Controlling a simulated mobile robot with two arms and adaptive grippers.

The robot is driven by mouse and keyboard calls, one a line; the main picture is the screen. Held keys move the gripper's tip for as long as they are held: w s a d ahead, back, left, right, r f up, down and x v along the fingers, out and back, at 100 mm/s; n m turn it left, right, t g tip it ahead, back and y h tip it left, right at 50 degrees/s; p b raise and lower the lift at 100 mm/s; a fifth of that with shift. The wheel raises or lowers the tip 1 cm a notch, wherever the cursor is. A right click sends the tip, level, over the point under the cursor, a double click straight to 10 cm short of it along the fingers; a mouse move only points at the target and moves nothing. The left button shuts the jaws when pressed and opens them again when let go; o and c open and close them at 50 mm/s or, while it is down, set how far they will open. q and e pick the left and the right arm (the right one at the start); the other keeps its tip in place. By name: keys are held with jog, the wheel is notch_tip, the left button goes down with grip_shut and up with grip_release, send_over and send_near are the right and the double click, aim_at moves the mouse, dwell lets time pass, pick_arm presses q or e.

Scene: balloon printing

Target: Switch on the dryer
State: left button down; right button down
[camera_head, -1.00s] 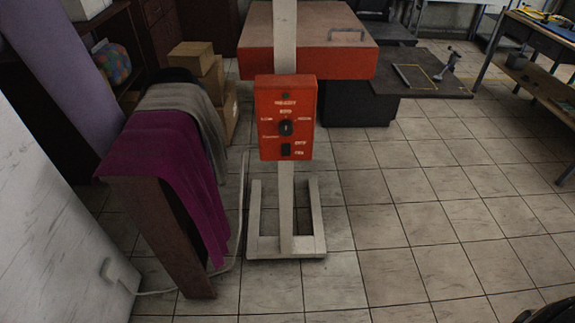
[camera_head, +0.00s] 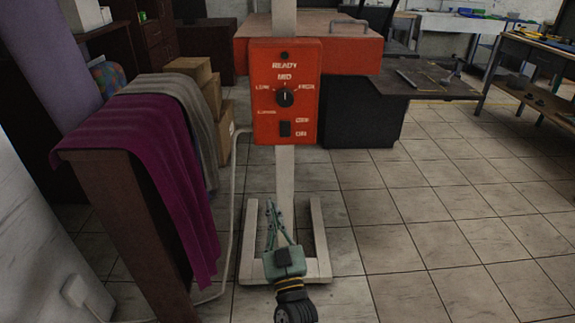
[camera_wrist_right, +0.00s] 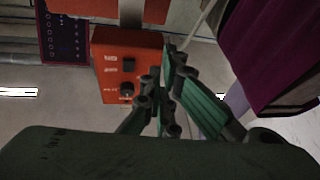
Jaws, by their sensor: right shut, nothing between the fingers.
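The dryer's orange control box (camera_head: 264,120) is mounted on a white post straight ahead in the head view. It has a black round knob (camera_head: 285,97) in the middle and a dark rocker switch (camera_head: 285,129) low on its face. My right gripper (camera_head: 272,206) is shut and empty, below the box and in front of the post's lower part. In the right wrist view the box (camera_wrist_right: 112,62) shows beyond the closed fingers (camera_wrist_right: 167,75), turned upside down. The fingers are apart from the box. My left gripper is not in view.
A magenta cloth (camera_head: 165,150) and a grey cloth (camera_head: 185,98) hang over a dark wooden rack (camera_head: 120,215) left of the post. A power cord (camera_head: 232,190) runs beside it. A large orange-topped unit (camera_head: 350,60) stands behind. The tiled floor (camera_head: 440,220) to the right is clear.

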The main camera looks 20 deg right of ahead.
aim_at(285, 129)
pick_arm(q)
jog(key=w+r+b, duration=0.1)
jog(key=b, duration=0.2)
pick_arm(e)
jog(key=s+d+r+m+t+h, duration=0.2)
jog(key=d+r+m+h, duration=0.1)
jog(key=r+h, duration=0.2)
notch_tip(285, 129, up, 3)
jog(key=shift+f+m, duration=0.1)
jog(key=shift+m, duration=0.2)
jog(key=shift+d, duration=0.1)
